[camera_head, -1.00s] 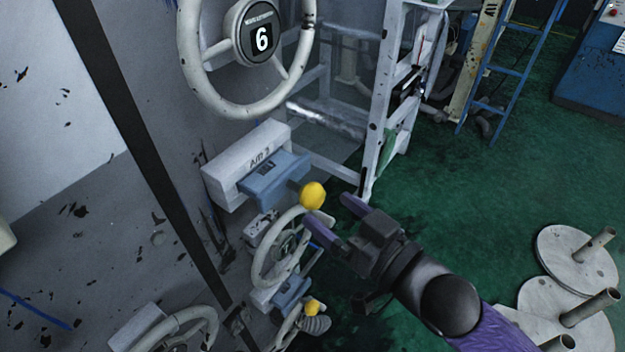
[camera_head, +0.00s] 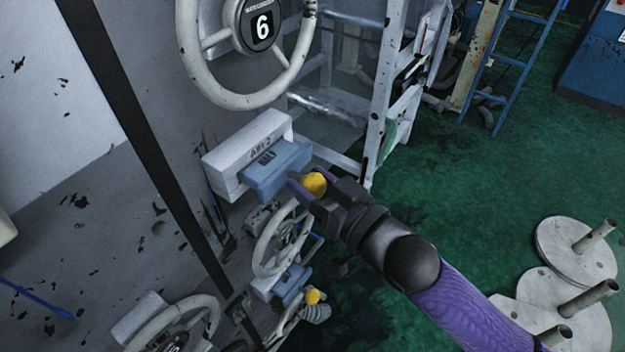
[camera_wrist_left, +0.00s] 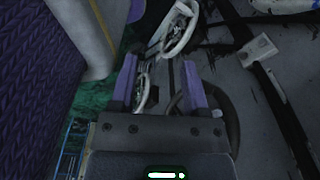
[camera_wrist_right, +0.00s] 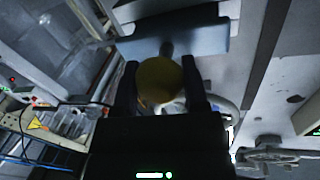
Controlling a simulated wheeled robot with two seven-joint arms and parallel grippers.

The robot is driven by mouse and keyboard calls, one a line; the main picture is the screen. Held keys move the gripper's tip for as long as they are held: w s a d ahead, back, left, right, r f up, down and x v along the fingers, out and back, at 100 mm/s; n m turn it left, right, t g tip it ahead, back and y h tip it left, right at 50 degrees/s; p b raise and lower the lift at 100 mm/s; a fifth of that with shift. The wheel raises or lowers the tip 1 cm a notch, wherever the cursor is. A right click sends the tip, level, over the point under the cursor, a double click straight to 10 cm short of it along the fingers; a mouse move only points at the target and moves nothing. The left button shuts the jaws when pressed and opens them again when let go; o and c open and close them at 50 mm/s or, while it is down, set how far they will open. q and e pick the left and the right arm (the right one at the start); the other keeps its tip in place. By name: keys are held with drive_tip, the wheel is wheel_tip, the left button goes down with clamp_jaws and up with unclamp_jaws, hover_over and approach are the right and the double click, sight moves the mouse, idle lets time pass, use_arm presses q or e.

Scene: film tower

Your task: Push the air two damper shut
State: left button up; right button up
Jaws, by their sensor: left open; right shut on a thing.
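The air two damper is a white box (camera_head: 235,155) marked "AIR 2" on the grey machine wall, with a blue block (camera_head: 275,170) on its front. A yellow knob (camera_head: 314,184) sticks out from the blue block. My right gripper (camera_head: 312,190) is shut on the yellow knob, with a finger on either side of it. The knob (camera_wrist_right: 158,80) and its short dark stem also show between the fingers in the right wrist view. My left gripper (camera_wrist_left: 163,85) is open and empty in the left wrist view, and is not seen in the head view.
A large white handwheel numbered 6 (camera_head: 188,40) is above the damper. A smaller handwheel (camera_head: 268,245) and another yellow knob (camera_head: 313,297) are below. A white frame (camera_head: 378,100) stands behind. Round plates with pegs (camera_head: 560,245) lie on the green floor at right.

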sight(301, 180)
clamp_jaws()
drive_tip(key=shift+s+a+x, duration=0.1)
drive_tip(key=shift+a+x, duration=0.05)
drive_tip(key=shift+x, duration=0.8)
drive_tip(key=shift+s+a+x, duration=0.1)
drive_tip(key=shift+s+x, duration=0.05)
drive_tip(key=shift+x, duration=0.8)
drive_tip(key=o, duration=1.2)
unclamp_jaws()
drive_tip(key=shift+d, duration=0.1)
drive_tip(key=v, duration=1)
